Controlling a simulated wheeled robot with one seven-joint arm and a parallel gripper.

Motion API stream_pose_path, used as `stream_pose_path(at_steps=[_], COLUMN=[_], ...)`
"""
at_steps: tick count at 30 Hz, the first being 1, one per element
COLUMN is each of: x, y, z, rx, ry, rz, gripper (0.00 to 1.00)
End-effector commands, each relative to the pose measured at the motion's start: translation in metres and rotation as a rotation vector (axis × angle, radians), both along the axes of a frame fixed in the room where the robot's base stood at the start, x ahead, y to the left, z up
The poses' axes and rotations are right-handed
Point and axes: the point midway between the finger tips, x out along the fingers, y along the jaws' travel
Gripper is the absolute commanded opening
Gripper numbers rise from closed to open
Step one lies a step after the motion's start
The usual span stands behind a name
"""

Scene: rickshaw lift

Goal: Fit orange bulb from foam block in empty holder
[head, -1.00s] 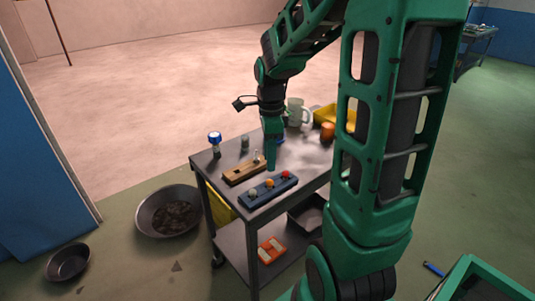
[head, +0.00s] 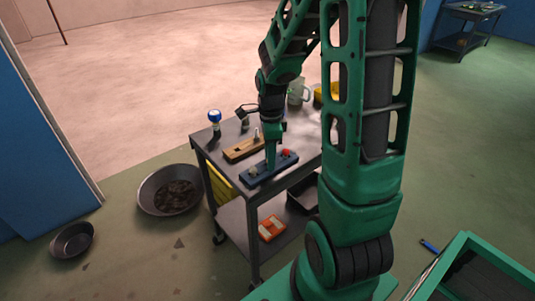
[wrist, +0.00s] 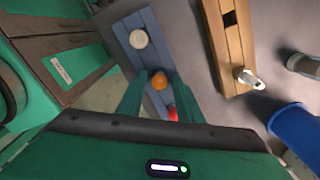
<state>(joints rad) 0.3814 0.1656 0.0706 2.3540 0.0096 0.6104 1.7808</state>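The blue foam block (head: 256,178) lies on the near side of the cart top. In the wrist view the block (wrist: 125,24) holds a white bulb (wrist: 139,39), the orange bulb (wrist: 159,80) and a red bulb (wrist: 172,113). My gripper (head: 271,165) points down over the middle of the block. Its fingers (wrist: 159,86) are open, one on each side of the orange bulb, with small gaps showing. The wooden holder block (head: 240,152) lies behind the foam block. It has a dark empty slot (wrist: 230,18) and a clear bulb (wrist: 247,78) standing in it.
A blue-topped item (head: 214,117) stands at the cart's left corner. A pale green mug (head: 298,92) and a yellow tray (head: 322,94) stand at the back. In the wrist view a blue object (wrist: 295,125) is near the wooden block. Pans (head: 172,190) lie on the floor.

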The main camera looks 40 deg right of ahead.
Motion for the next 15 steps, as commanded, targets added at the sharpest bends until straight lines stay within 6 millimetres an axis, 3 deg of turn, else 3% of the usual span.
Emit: stream_pose_path(at_steps=[6,9,15], x=[0.0,0.0,0.0001], y=[0.0,0.0,0.0], z=[-0.0001,0.0,0.0005], rx=[0.0,0.0,0.0], ry=[0.0,0.0,0.0], rz=[0.0,0.0,0.0], gripper=[0.3,0.09,0.08])
